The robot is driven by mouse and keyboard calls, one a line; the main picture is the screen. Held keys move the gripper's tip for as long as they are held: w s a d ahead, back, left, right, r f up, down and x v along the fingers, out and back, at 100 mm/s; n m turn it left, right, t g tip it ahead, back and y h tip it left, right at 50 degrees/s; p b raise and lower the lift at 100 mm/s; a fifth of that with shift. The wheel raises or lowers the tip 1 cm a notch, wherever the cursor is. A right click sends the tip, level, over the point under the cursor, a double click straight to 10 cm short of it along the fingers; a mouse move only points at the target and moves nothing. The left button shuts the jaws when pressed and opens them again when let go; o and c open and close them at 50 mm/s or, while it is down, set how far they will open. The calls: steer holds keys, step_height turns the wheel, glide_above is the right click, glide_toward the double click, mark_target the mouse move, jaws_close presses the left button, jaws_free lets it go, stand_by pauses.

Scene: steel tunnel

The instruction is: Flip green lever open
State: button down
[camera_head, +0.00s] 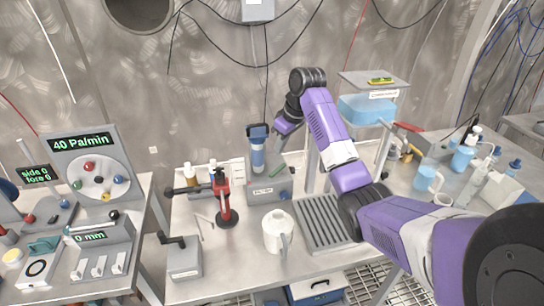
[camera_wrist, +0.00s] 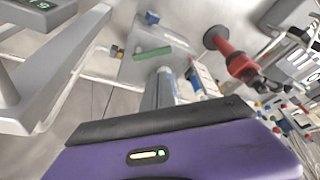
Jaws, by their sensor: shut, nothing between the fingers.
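The green lever (camera_head: 277,171) is a small green bar on a grey base plate (camera_head: 268,196), at the foot of a blue upright device (camera_head: 257,153). It also shows in the wrist view as a green bar (camera_wrist: 152,53), lying nearly flat across the plate. My gripper (camera_head: 283,131) is shut and empty. In the head view it hangs above the lever, beside the top of the blue device and apart from the lever. Its fingertips are small and unclear there. I cannot tell the lever's exact hinge side.
A red stand (camera_head: 222,196) is left of the plate, and a white jug (camera_head: 277,232) is in front. A grey ribbed tray (camera_head: 325,222) lies to the right. A raised shelf with a blue tank (camera_head: 366,109) stands behind right. Bottles crowd the far right table.

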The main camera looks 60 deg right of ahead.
steer(key=p+x, duration=0.1)
steer(key=x, duration=0.8)
steer(key=shift+w+f, duration=0.15)
steer(key=shift+f, duration=0.2)
